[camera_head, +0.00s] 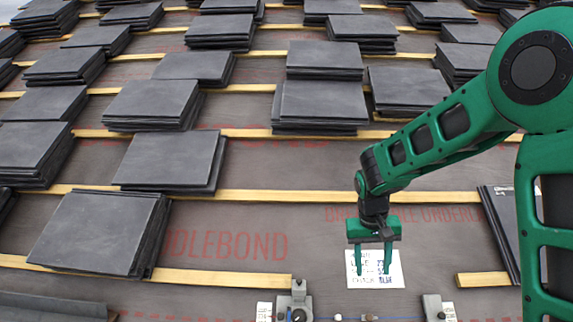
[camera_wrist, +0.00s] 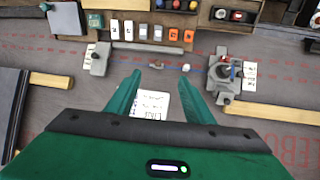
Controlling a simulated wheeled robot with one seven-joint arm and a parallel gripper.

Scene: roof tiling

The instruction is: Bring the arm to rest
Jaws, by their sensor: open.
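My green arm (camera_head: 438,143) reaches in from the right and bends down at the wrist. My gripper (camera_head: 373,272) is open and empty, with its two green fingers pointing down over a white card (camera_head: 375,281) with handwriting. The gap between the fingers also shows in the wrist view (camera_wrist: 157,88), with the card (camera_wrist: 153,104) beyond and below them. I cannot tell how far above the card the fingertips are.
Stacks of dark slate tiles (camera_head: 150,104) lie along wooden battens (camera_head: 290,196). Two grey clamp-like blocks (camera_head: 294,304) (camera_head: 434,308) stand at the front with a string between them. A wooden rack (camera_wrist: 145,36) holds small labelled items. Bare underlay surrounds the card.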

